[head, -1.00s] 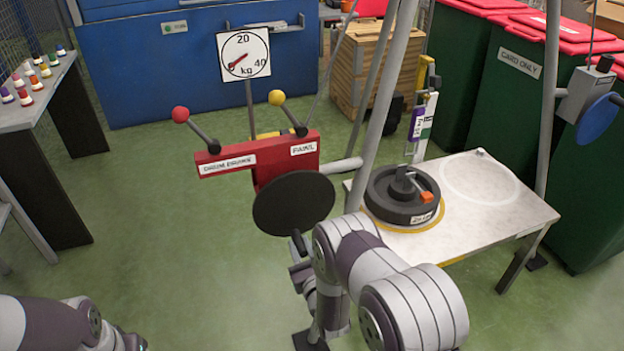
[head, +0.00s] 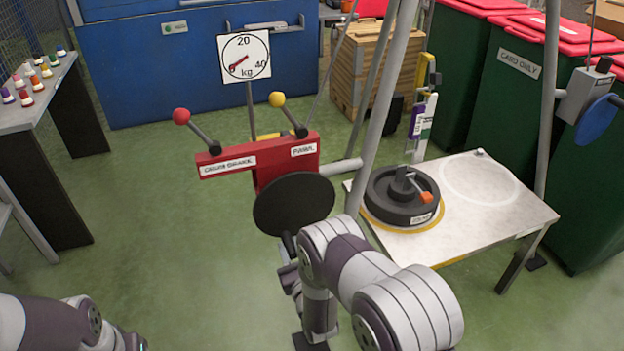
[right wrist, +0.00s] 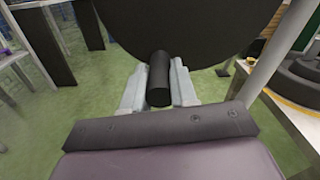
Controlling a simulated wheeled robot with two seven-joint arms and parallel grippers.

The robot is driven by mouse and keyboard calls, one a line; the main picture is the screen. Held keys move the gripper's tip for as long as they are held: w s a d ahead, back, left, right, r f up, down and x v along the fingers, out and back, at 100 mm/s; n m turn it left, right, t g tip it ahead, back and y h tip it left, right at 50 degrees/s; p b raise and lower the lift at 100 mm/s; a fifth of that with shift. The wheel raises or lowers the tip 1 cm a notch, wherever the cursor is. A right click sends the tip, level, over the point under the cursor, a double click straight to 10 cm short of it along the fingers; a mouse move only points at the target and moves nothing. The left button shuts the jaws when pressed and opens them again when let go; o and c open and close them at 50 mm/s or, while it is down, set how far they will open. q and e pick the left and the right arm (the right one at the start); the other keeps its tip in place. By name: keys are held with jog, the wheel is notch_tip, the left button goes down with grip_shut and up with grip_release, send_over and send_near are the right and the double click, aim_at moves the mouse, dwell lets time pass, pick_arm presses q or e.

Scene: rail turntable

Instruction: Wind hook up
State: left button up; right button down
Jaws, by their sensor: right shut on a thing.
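The winch is a red housing (head: 260,160) with a black disc (head: 294,204) on its front. A dark crank handle (head: 289,245) sticks out near the disc's lower edge; it also shows in the right wrist view (right wrist: 159,80). My right gripper (right wrist: 159,88) is shut around this handle, one pale finger on each side; in the head view my forearm partly hides it. I cannot make out the hook clearly. A black round weight (head: 385,205) with an orange-tipped grey fitting on top rests on the white table (head: 485,215).
A red-knobbed lever (head: 181,115) labelled drum brake and a yellow-knobbed lever (head: 277,99) labelled pawl rise from the housing. A kg dial (head: 244,55) stands behind. Grey frame legs (head: 385,100) flank the table. A grey block with a blue disc (head: 597,120) is at right.

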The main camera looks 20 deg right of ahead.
jog(key=shift+a+r, duration=0.2)
jog(key=shift+a, duration=0.2)
jog(key=shift+w+a+r+p, duration=0.1)
jog(key=shift+a+r+p, duration=0.55)
jog(key=shift+a+r, duration=0.35)
jog(key=shift+a+f, duration=0.15)
jog(key=c, duration=1.1)
grip_release()
jog(key=o, duration=0.4)
jog(key=shift+a, duration=0.1)
